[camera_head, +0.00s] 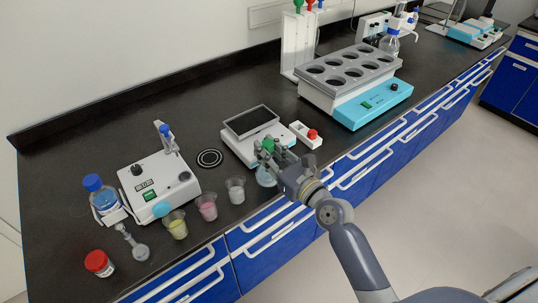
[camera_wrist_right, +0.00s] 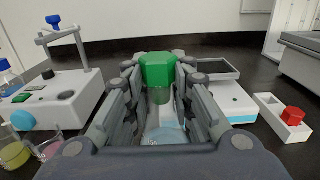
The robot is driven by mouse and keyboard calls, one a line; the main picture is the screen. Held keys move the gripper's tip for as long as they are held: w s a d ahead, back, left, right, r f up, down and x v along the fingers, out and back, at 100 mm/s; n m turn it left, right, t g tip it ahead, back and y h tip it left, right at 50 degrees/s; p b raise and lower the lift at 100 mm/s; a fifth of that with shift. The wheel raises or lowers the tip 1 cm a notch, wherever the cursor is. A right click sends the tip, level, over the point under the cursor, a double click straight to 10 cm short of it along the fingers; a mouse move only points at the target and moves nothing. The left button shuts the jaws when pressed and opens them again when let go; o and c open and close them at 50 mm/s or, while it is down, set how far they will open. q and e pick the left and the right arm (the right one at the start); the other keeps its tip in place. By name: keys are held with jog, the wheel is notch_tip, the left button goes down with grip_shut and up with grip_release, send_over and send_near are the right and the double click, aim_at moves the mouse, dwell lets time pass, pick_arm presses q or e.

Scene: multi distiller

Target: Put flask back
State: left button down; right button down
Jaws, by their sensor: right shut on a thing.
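My right gripper (camera_head: 273,155) is shut on a flask (camera_head: 266,177) with a green stopper, in front of the balance. In the right wrist view the green stopper (camera_wrist_right: 158,69) stands up between the fingers, and the clear flask body (camera_wrist_right: 166,134) shows below, partly hidden by the fingers. In the head view the flask is low over or on the bench; I cannot tell if it touches. A multi-position distiller (camera_head: 345,85) with several round openings in its grey top stands at the back right. My left gripper is not in view.
A balance (camera_head: 240,147) stands just behind the flask, with a small white holder (camera_head: 308,138) with a red knob beside it. Three beakers (camera_head: 208,207), a white stirrer device (camera_head: 155,183), a blue-capped bottle (camera_head: 101,195) and a red-capped jar (camera_head: 99,263) stand at left.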

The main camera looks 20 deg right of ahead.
jog(key=shift+w+d+f, duration=0.1)
jog(key=shift+w+d, duration=0.3)
jog(key=shift+w, duration=0.45)
notch_tip(320, 180, down, 3)
jog(key=shift+f+b, duration=0.1)
jog(key=shift+b, duration=0.5)
jog(key=shift+f, duration=0.15)
jog(key=shift+f, duration=0.15)
jog(key=c, duration=1.4)
grip_release()
jog(key=shift+o, duration=0.2)
